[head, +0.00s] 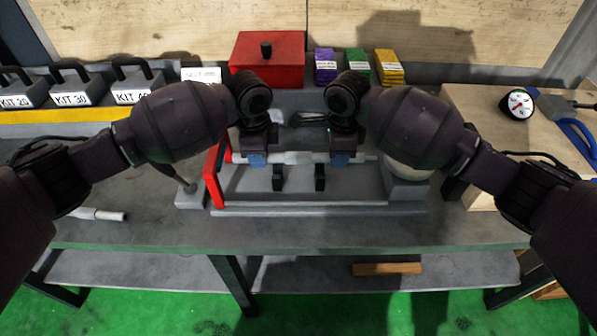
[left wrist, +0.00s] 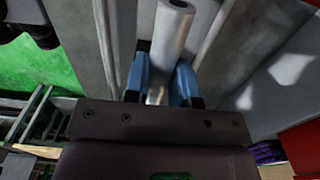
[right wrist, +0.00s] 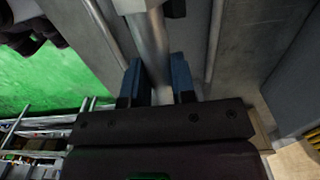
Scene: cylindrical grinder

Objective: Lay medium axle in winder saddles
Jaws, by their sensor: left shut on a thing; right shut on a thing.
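The medium axle (head: 296,157), a light grey metal shaft, lies level across the grey winder frame (head: 320,208) in the head view. My left gripper (head: 257,159) is shut on its left part, and my right gripper (head: 338,159) is shut on its right part. The axle passes between the blue fingers in the left wrist view (left wrist: 171,35) and the right wrist view (right wrist: 150,45). Two small dark uprights (head: 279,177) (head: 320,177) stand just in front of the axle, between the grippers. I cannot tell whether the axle touches any saddle.
The winder's red end plate (head: 213,178) stands at left. Another pale shaft (head: 97,214) lies on the bench at left. A red box (head: 267,60), several labelled kit cases (head: 72,88) and a dial gauge (head: 517,104) are behind. The bench front (head: 330,232) is clear.

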